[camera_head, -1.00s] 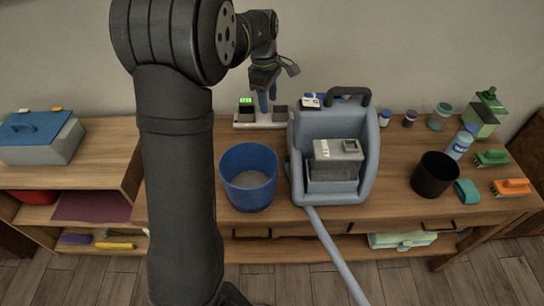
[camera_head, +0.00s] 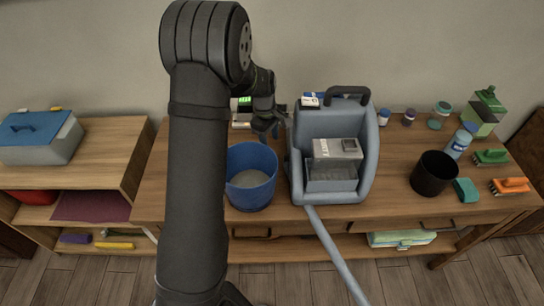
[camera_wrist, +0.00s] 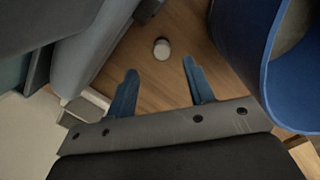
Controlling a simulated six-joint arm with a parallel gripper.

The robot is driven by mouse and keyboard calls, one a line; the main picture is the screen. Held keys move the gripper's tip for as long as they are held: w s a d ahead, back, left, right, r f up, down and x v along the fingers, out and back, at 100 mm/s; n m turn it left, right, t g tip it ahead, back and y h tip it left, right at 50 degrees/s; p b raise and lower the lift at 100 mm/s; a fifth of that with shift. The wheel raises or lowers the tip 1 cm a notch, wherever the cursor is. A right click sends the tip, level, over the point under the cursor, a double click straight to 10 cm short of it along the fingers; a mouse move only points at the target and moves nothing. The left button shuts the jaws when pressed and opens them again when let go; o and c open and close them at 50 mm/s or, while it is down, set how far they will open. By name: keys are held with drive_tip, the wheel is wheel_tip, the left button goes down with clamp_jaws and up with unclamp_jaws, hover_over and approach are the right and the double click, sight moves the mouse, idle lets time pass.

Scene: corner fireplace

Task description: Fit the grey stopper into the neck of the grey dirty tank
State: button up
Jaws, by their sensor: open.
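A small round light-topped piece, seemingly the grey stopper (camera_wrist: 162,48), stands on the wooden table in the wrist view. My gripper (camera_head: 267,132) is low between the blue bucket and the machine. In the wrist view my gripper (camera_wrist: 161,82) is open and empty, its two blue fingers apart. The stopper shows beyond the fingertips, in line with the gap. I cannot make out the stopper in the head view.
The blue bucket (camera_head: 251,175) is close on one side of my gripper, the machine (camera_head: 302,140) on the other. A device with a green display (camera_head: 244,104) stands behind. A black cup (camera_head: 434,174), bottles and brushes are at the right.

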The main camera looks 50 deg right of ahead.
drive_tip(key=f, duration=0.2)
drive_tip(key=s+f, duration=0.1)
drive_tip(key=f, duration=0.2)
drive_tip(key=shift+a+f, duration=0.1)
drive_tip(key=shift+f, duration=0.05)
drive_tip(key=c, duration=1)
